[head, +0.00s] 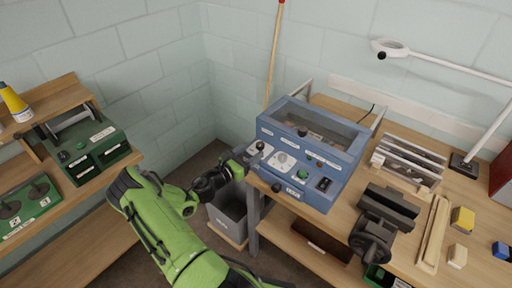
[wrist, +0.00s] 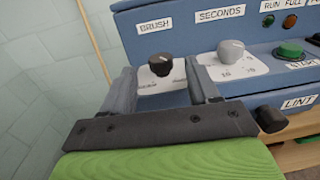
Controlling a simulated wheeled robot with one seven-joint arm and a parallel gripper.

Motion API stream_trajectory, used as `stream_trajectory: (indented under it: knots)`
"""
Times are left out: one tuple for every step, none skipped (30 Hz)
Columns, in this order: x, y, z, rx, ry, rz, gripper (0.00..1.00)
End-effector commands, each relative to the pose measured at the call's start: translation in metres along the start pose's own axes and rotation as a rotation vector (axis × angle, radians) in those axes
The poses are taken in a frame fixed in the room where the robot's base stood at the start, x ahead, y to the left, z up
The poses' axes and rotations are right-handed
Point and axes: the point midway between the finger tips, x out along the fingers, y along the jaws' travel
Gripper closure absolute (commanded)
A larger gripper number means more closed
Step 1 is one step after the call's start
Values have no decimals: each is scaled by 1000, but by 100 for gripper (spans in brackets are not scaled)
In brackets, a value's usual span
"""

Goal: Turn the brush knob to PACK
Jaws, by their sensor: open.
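The blue machine (head: 318,197) stands on the wooden bench, right of my arm. Its black brush knob (wrist: 160,65) sits on a white plate under the BRUSH label (wrist: 155,26) in the wrist view. In the head view the knob (head: 260,146) is small, at the panel's left end. My gripper (wrist: 160,69) is open, with one finger to each side of the knob in the wrist view. I cannot tell whether the fingers touch it. My gripper (head: 240,162) also shows beside the panel in the head view. The plate's lettering and the knob's setting are too small to read.
A grey SECONDS knob (wrist: 231,52) is close to the right finger. A green START button (wrist: 289,49) and a black LINT knob (wrist: 271,120) lie farther right. A grey bin (head: 229,215) stands below my gripper. A wooden pole (head: 274,55) leans in the corner.

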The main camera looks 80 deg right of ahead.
Motion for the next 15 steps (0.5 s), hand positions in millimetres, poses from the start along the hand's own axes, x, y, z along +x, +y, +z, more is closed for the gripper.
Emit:
stream_trajectory:
  knots:
    - [11, -2, 0, 2, -1, -4, 40]
    - [16, -1, 0, 3, -1, -3, 40]
    - [22, -1, 0, 2, 0, -2, 40]
    - [25, -1, 0, 3, 0, -2, 40]
    - [28, -1, 0, 2, 0, -2, 40]
    - [31, 0, 0, 0, -1, -1, 40]
    - [32, 0, 0, 0, -1, 0, 40]
    - [33, 0, 0, 0, -1, 0, 40]
    - [34, 0, 0, 1, -1, 1, 40]
    - [34, 0, 0, 1, -1, 1, 40]
    - [34, 0, 0, 0, -1, 1, 40]
    - [34, 0, 0, 0, -1, 1, 40]
    - [34, 0, 0, 0, -1, 1, 40]
    - [34, 0, 0, 0, -1, 1, 40]
    - [34, 0, 0, 0, -1, 1, 43]
